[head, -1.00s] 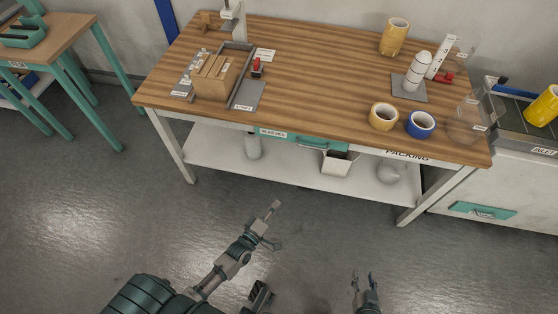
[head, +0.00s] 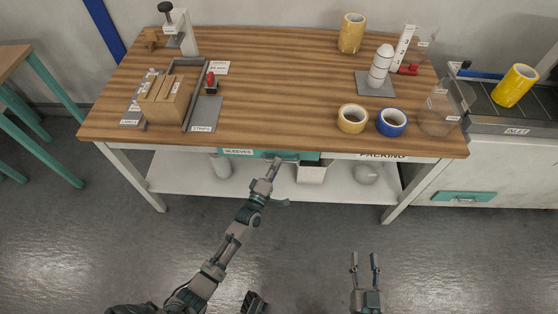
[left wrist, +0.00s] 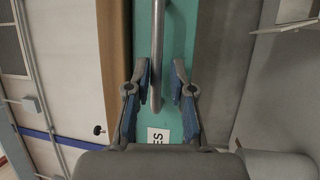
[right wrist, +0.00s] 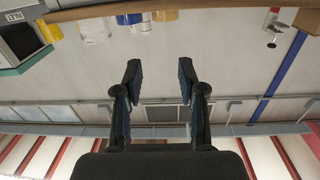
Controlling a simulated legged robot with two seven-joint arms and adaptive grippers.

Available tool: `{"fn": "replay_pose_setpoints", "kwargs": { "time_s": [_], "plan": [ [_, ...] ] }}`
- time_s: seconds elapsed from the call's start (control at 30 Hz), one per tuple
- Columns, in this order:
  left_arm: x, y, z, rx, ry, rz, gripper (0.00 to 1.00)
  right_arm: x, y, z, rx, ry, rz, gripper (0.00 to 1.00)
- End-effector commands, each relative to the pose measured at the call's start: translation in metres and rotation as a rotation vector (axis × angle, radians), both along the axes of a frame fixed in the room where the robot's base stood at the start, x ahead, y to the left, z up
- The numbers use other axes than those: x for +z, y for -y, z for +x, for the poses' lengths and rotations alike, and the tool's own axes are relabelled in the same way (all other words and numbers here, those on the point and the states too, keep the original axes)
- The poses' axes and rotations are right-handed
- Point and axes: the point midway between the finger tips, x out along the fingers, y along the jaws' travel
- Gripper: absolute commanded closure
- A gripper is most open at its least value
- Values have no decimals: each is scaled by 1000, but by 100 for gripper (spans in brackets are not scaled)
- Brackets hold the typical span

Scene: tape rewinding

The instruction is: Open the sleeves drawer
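The sleeves drawer is a teal front (head: 310,156) under the front edge of the wooden table, with a white label (head: 237,152) at its left end. It looks closed. Its bar handle runs up the left wrist view (left wrist: 157,50). My left gripper (head: 275,178) is at the drawer. In the left wrist view its open fingers (left wrist: 161,82) stand on either side of the handle's end, with gaps visible, not shut on it. My right gripper (head: 365,262) is open and empty, low in front of the table; its fingers also show apart in the right wrist view (right wrist: 160,85).
On the table (head: 270,80) are a brown box (head: 165,102), a tan tape roll (head: 352,118), a blue tape roll (head: 391,122) and a white stacked piece (head: 381,65). A white lower shelf (head: 270,180) lies below the drawer. A cabinet (head: 490,170) stands at the right.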

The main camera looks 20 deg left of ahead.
Motion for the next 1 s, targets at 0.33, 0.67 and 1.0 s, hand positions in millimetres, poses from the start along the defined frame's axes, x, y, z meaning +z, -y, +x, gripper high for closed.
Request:
{"fn": "replay_pose_setpoints", "kwargs": {
  "time_s": [0.33, 0.67, 1.0],
  "plan": [
    [3, 2, 18, -1, 0, 0, 77, 9, -2, 1, 1, 63, 17, 60],
    [3, 2, 17, 0, -1, 0, 100, 8, -2, 2, 0, 61, 18, 60],
    [3, 3, 11, 0, -3, 0, 100, 3, -1, 2, 1, 15, 3, 60]
  ]
}}
